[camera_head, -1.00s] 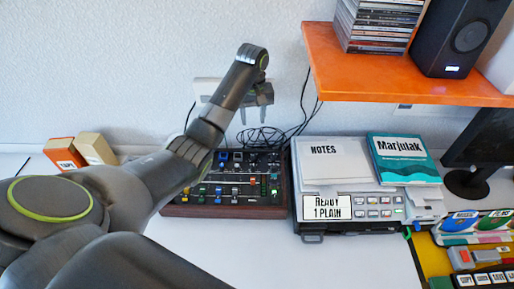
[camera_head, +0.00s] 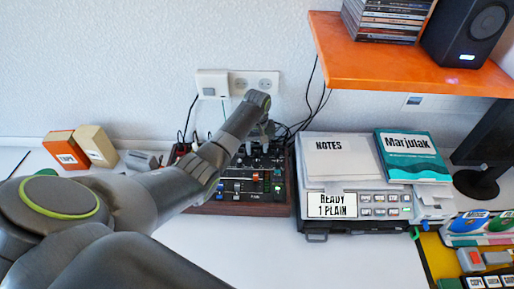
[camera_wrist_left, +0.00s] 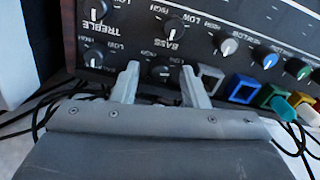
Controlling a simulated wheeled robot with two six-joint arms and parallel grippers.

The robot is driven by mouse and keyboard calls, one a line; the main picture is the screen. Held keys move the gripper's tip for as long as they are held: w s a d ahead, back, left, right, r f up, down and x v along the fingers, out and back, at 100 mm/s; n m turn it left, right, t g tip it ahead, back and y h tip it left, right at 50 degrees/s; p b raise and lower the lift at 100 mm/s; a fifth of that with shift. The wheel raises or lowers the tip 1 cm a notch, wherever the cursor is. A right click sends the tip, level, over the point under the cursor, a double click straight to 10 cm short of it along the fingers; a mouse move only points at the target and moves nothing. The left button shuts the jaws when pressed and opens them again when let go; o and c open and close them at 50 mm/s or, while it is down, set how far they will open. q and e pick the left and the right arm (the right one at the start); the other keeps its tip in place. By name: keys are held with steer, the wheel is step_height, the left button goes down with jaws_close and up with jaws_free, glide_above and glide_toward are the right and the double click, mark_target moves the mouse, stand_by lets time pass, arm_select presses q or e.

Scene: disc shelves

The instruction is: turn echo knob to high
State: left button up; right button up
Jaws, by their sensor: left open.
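The mixer (camera_head: 240,208), a dark panel with wooden sides, stands on the white desk. In the left wrist view its panel (camera_wrist_left: 262,25) fills the top, with black knobs marked LOW and HIGH. The treble knob (camera_wrist_left: 99,10) and bass knob (camera_wrist_left: 174,28) have readable labels. A lower black knob (camera_wrist_left: 160,72) lies between my left fingertips; its label is hidden, and I cannot tell if it is the echo knob. Another black knob (camera_wrist_left: 95,58) is to its left. My left gripper (camera_head: 264,138) is open over the mixer's back; it also shows in the left wrist view (camera_wrist_left: 160,80).
Coloured caps (camera_wrist_left: 243,88) sit just right of the fingers. A grey device (camera_head: 352,209) with notes and a teal book (camera_head: 412,158) stands right of the mixer. The orange shelf (camera_head: 400,75) overhangs the back right. Small boxes (camera_head: 95,146) are at left. The front desk is clear.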

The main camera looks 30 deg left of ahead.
arm_select(q)
steer(key=shift+f, duration=0.25)
jaws_close()
